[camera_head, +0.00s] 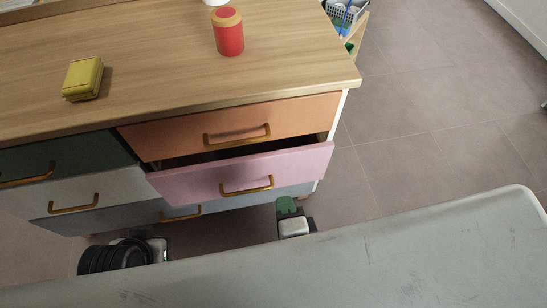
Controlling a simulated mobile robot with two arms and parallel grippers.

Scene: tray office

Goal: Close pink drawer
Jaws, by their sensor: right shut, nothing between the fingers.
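The pink drawer (245,174) stands partly open in the right column of the desk. A dark gap shows behind its upper edge, under the orange drawer. It has a brass handle (247,190) on its front. My right gripper (287,206) is below and to the right of that handle, near the drawer's lower right part. It is shut and empty, and I cannot tell whether it touches the drawer. My left gripper's fingers do not show; only part of my left arm is at the lower left.
The orange drawer (230,124) above and the grey-blue drawer (235,203) below look shut. A red jar (229,36) and a yellow box (83,78) stand on the wooden desktop (150,60). Open floor (430,130) lies to the right. A pale grey surface (350,265) fills the foreground.

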